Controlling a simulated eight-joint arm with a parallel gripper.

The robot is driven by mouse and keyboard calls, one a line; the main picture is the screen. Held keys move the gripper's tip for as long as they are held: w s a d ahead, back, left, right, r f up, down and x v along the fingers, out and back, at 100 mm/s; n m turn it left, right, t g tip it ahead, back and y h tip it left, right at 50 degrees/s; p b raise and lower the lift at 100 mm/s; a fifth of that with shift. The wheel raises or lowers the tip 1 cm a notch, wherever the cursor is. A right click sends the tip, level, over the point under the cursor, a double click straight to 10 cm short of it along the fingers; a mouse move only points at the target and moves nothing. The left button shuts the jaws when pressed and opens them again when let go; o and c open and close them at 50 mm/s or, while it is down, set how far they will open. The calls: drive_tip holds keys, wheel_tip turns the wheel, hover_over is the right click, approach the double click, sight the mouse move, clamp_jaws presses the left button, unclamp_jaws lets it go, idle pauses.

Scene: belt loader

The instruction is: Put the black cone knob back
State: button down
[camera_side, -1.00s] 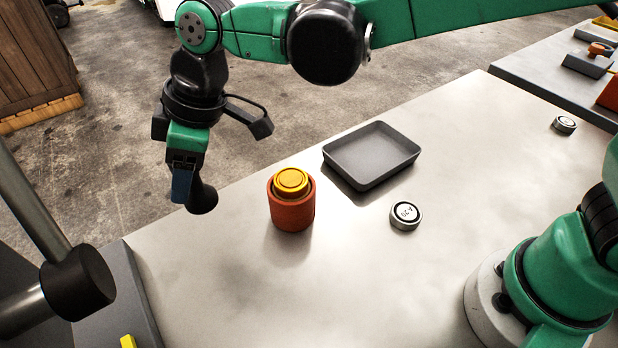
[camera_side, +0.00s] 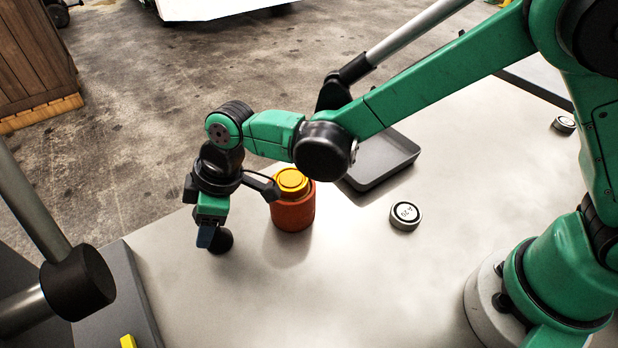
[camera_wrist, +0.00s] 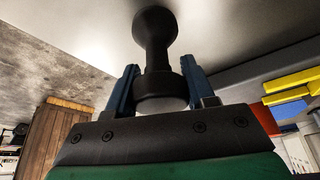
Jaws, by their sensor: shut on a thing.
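The black cone knob (camera_side: 222,241) is in my gripper (camera_side: 206,234), at the left part of the table in the side view. In the wrist view the knob (camera_wrist: 155,45) flares at its far end, and the two blue fingers (camera_wrist: 156,88) of my gripper close on its near end from both sides. Whether the knob touches the table cannot be told. An orange cylinder (camera_side: 293,213) with a yellow top (camera_side: 291,182) stands just right of my gripper. The place the knob belongs is not clear in these views.
A grey tray (camera_side: 385,165) lies behind my arm, partly hidden. A round weight (camera_side: 405,215) sits right of the orange cylinder, another (camera_side: 563,125) at the far right. A dark post end (camera_side: 78,284) and grey block stand at the left. The front middle of the table is clear.

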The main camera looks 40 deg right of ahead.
drive_tip(key=shift+c, duration=1.5)
unclamp_jaws()
drive_tip(key=v, duration=1.2)
drive_tip(key=s+d+m+t+h, duration=0.2)
drive_tip(key=d+m, duration=0.4)
drive_tip(key=d, duration=0.5)
drive_tip(key=s+d+m+t+h, duration=0.2)
drive_tip(key=d+m, duration=0.4)
drive_tip(key=d, duration=0.6)
drive_tip(key=shift+s+d+f+m+t, duration=0.2)
drive_tip(key=shift+s+m+t, duration=0.2)
drive_tip(key=shift+s+t, duration=0.3)
drive_tip(key=shift+s, duration=0.1)
